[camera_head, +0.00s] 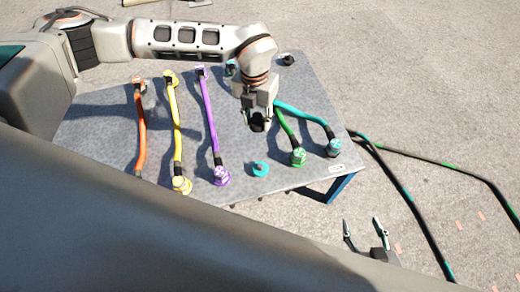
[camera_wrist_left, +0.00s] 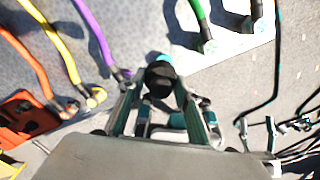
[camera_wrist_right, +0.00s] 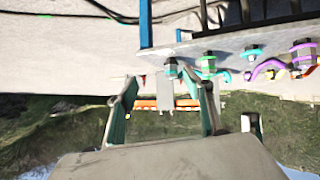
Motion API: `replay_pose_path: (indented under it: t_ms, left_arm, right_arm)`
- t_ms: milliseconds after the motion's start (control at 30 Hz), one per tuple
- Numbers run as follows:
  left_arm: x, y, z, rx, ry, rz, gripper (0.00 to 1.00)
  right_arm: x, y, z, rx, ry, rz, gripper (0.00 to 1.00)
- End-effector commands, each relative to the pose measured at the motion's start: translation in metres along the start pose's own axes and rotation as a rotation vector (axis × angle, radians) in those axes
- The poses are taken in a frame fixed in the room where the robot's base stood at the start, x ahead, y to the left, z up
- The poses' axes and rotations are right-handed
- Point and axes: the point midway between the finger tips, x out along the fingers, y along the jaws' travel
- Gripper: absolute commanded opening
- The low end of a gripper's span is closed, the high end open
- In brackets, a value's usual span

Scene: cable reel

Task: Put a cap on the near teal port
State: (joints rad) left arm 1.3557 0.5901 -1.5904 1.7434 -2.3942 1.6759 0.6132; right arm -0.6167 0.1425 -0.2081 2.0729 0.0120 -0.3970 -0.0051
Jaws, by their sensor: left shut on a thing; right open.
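A bare teal port (camera_head: 260,170) stands on the near table edge between the purple and green cable ends. It also shows in the right wrist view (camera_wrist_right: 251,51). A teal cable (camera_head: 303,112) ends in a grey-teal connector (camera_head: 332,148) at the right corner. My left gripper (camera_head: 258,124) is shut on a round black cap (camera_wrist_left: 160,77), held above the table, behind the bare port and apart from it. The cap's underside is hidden. My right gripper (camera_head: 366,236) is open and empty, off the table's near right side.
Orange (camera_head: 140,125), yellow (camera_head: 175,125), purple (camera_head: 208,118) and green (camera_head: 287,132) cables run across the grey table (camera_head: 95,135). A small black object (camera_head: 288,60) sits at the back right. Dark cables (camera_head: 420,155) lie on the floor to the right.

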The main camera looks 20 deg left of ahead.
Motion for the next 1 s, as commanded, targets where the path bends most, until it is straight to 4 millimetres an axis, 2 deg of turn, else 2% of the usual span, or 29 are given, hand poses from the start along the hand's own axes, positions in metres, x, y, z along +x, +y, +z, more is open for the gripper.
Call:
replay_pose_path:
  t_ms: [300, 533, 733, 1000]
  left_arm:
    - [0.049, -0.015, -0.016, -0.631, 0.001, 0.013, 0.11]
    - [0.081, -0.023, -0.03, -1.009, -0.001, 0.021, 0.11]
    - [0.095, -0.027, -0.037, -1.171, -0.001, 0.024, 0.11]
    - [0.115, -0.027, -0.04, -1.198, 0.002, 0.027, 0.11]
  right_arm:
    - [-0.005, 0.004, -0.008, 0.002, -0.004, 0.004, 0.51]
    - [-0.009, 0.004, -0.002, 0.006, -0.021, 0.003, 0.51]
    - [-0.014, 0.001, 0.006, 0.01, -0.038, -0.002, 0.51]
    - [-0.008, -0.003, 0.024, 0.005, -0.055, -0.005, 0.51]
